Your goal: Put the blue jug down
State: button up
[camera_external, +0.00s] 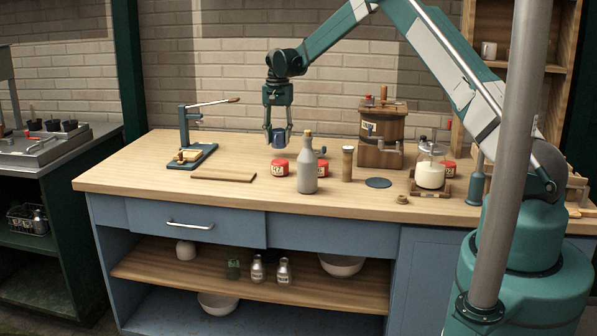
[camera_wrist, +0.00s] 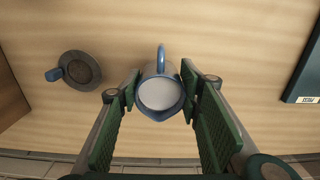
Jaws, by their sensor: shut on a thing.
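The blue jug (camera_external: 277,140) is in my gripper (camera_external: 279,129), over the back part of the wooden counter in the external view. In the wrist view the jug (camera_wrist: 160,95) is seen from above, with a pale interior and a blue handle pointing to the top of the picture. The green-padded fingers of my gripper (camera_wrist: 163,90) are shut on it from both sides. The jug looks upright. I cannot tell for sure how far its base is above the counter.
Red jars (camera_external: 279,167) and a grey bottle (camera_external: 307,168) stand in front. A press with a green base (camera_external: 190,157) is on the left, a wooden churn (camera_external: 382,135) on the right. A dark round thing with a blue handle (camera_wrist: 82,70) lies beside the jug.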

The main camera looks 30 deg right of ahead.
aim_at(277, 143)
jog(key=shift+f, duration=0.1)
jog(key=shift+f, duration=1.75)
jog(key=shift+f, duration=0.1)
jog(key=o, duration=1)
notch_tip(277, 143, up, 12)
jog(key=shift+r, duration=0.15)
